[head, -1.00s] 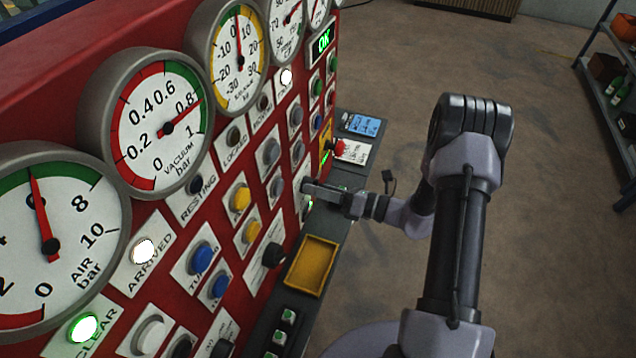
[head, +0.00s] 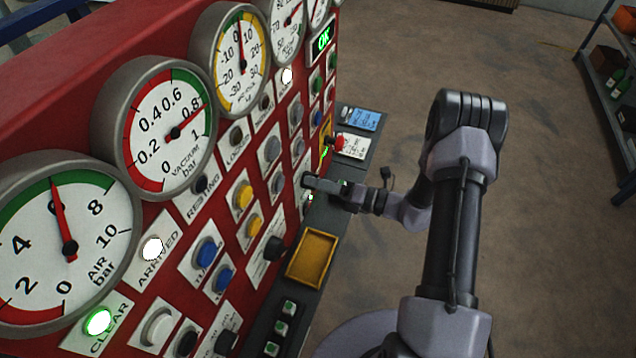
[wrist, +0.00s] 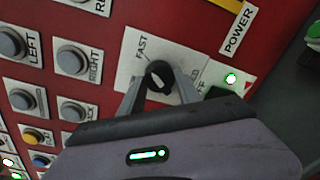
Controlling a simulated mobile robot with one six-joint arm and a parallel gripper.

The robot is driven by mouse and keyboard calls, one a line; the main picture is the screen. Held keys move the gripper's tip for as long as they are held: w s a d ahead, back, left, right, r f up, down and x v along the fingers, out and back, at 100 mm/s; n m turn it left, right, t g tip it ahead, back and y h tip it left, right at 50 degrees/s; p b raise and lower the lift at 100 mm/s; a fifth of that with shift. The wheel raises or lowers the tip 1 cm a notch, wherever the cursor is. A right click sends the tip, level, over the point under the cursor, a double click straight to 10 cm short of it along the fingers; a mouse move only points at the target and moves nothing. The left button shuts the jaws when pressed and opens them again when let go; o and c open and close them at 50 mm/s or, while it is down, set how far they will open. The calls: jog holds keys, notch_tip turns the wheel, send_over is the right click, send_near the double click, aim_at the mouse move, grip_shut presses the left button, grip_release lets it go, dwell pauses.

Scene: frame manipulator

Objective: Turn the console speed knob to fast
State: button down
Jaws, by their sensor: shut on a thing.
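The speed knob (wrist: 159,77) is a round black knob on a white label plate on the red console, seen in the wrist view. The word FAST shows at the plate's upper left; the lettering on the right is partly hidden by a finger. My gripper (wrist: 160,84) has its two grey fingers on either side of the knob and is shut on it. In the head view my gripper (head: 308,182) reaches the console face from the right, and the knob is hidden behind it.
A lit green POWER light (wrist: 231,78) is right of the knob. LEFT and RIGHT buttons (wrist: 71,61) are to its left. A yellow tray (head: 313,259) sits on the console ledge below my gripper, and a red button (head: 338,142) stands beyond it.

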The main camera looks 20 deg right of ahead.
jog(key=c, duration=0.8)
grip_release()
jog(key=shift+c, duration=0.2)
jog(key=p+v, duration=0.1)
jog(key=v, duration=1.6)
jog(key=shift+d+p, duration=0.25)
jog(key=shift+p, duration=0.05)
